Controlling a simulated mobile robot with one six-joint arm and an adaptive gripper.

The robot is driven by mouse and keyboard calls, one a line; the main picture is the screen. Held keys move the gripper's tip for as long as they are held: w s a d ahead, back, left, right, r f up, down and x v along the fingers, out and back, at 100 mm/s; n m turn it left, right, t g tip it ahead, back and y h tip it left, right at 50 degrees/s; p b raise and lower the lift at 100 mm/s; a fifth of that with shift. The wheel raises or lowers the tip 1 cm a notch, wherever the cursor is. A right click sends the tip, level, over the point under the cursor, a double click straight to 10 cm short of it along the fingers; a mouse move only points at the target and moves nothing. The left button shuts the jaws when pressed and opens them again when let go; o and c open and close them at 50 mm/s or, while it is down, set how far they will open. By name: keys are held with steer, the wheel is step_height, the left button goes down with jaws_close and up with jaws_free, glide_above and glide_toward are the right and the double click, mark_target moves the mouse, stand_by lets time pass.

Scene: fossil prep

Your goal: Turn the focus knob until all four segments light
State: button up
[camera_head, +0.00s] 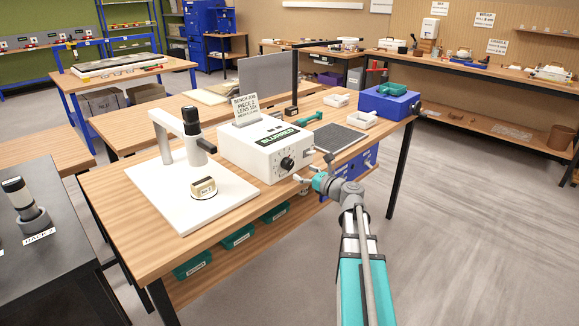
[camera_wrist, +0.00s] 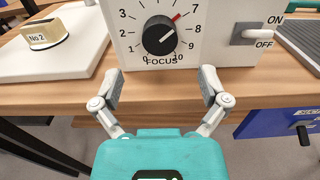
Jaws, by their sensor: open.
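The focus knob (camera_wrist: 160,36) is a black round dial on the front of a white box (camera_head: 250,150), ringed by numbers 0 to 10. A light line on it points up and right; a red mark sits near 6 to 7. The knob also shows in the head view (camera_head: 287,163). The box's dark green display (camera_head: 275,137) reads "BLURRED"; I cannot make out separate lit segments. My gripper (camera_wrist: 161,80) is open and empty, its fingers apart in front of and below the knob, not touching it. It also shows in the head view (camera_head: 307,183).
An ON/OFF switch (camera_wrist: 250,33) is right of the knob. A white stand with a dark-topped scope (camera_head: 191,122) and a "No 2" block (camera_head: 203,188) are left. A dark mat (camera_head: 338,138) and blue box (camera_head: 388,103) are right. The floor right of the bench is clear.

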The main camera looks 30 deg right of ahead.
mark_target(290, 165)
steer(key=x, duration=0.6)
steer(key=shift+w+a, duration=0.1)
steer(key=shift+w, duration=0.2)
steer(key=c, duration=1.2)
steer(key=shift+o, duration=0.2)
steer(key=shift+n, duration=0.5)
steer(key=n, duration=0.9)
